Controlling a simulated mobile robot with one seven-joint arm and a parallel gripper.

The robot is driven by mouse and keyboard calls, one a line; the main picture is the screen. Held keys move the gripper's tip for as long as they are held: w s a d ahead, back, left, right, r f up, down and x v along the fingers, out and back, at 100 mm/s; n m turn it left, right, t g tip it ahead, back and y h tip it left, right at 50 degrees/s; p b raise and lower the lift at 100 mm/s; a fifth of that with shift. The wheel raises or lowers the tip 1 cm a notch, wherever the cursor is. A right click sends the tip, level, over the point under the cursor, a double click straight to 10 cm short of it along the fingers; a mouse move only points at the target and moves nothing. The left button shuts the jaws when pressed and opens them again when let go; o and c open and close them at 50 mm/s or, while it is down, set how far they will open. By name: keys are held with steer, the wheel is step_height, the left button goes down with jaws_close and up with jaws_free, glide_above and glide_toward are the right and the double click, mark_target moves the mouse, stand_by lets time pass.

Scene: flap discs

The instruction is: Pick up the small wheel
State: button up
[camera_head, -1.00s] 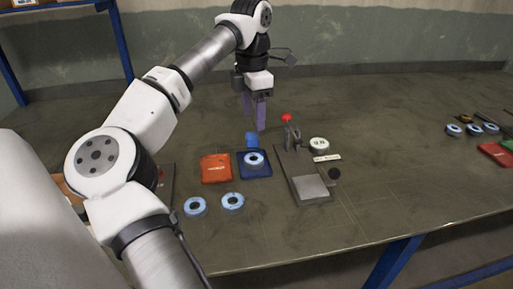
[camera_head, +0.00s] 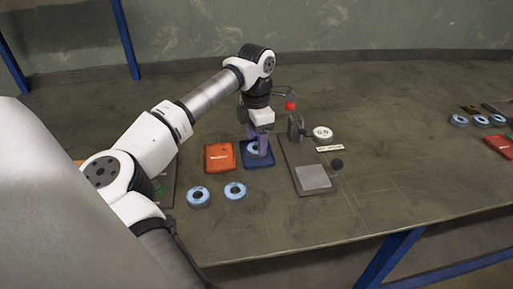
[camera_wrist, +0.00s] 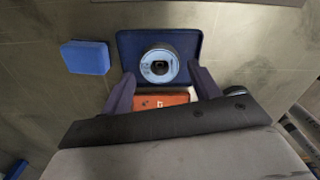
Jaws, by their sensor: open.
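A small light-blue wheel with a dark centre hole lies flat on a dark blue tray (camera_head: 260,162). In the wrist view the wheel (camera_wrist: 158,66) sits near the middle of the tray (camera_wrist: 190,38). My gripper (camera_head: 257,153) is lowered over the tray and partly hides the wheel in the head view. In the wrist view my gripper (camera_wrist: 163,80) is open, one finger on each side of the wheel, with a gap to it on both sides. Whether the fingertips touch the tray is hard to tell. Similar wheels (camera_head: 198,196) and (camera_head: 235,191) lie in front on the table.
An orange-red pack (camera_head: 219,157) lies left of the tray. A grey fixture plate (camera_head: 313,178) with a red knob (camera_head: 290,105) stands to the right, beside a white roll (camera_head: 322,133). A blue block (camera_wrist: 86,57) is beside the tray.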

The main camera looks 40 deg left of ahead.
steer(key=shift+f, duration=1.15)
steer(key=c, duration=0.8)
steer(key=shift+o, duration=0.2)
steer(key=shift+r, duration=0.15)
